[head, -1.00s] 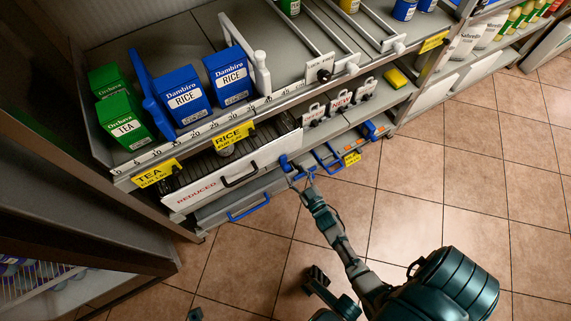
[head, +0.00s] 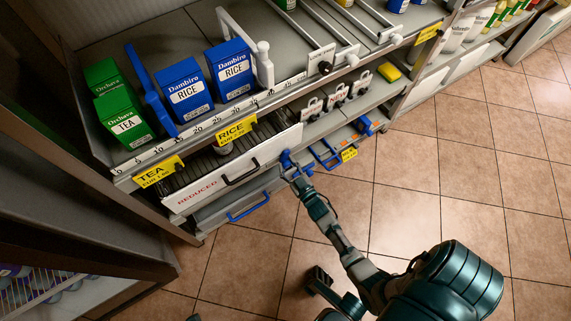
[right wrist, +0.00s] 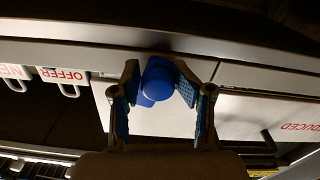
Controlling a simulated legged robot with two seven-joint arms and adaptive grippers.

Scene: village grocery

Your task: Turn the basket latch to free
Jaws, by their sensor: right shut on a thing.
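The basket latch (head: 286,158) is a blue piece at the right end of the white drawer front marked REDUCED (head: 200,191), below the shelf. In the right wrist view its rounded blue knob (right wrist: 158,80) sits between the two fingers. My right gripper (head: 291,169) is shut on the latch; the wrist view shows its blue-padded fingers (right wrist: 155,92) on both sides of the knob. In the head view the gripper hides the latch's lower part.
Rice boxes (head: 230,72) and tea boxes (head: 124,122) stand on the shelf above. A dark handle (head: 242,174) is on the drawer front. Blue handles (head: 248,207) show lower down. OFFER and NEW tags hang right of the latch. Tiled floor (head: 420,190) is open to the right.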

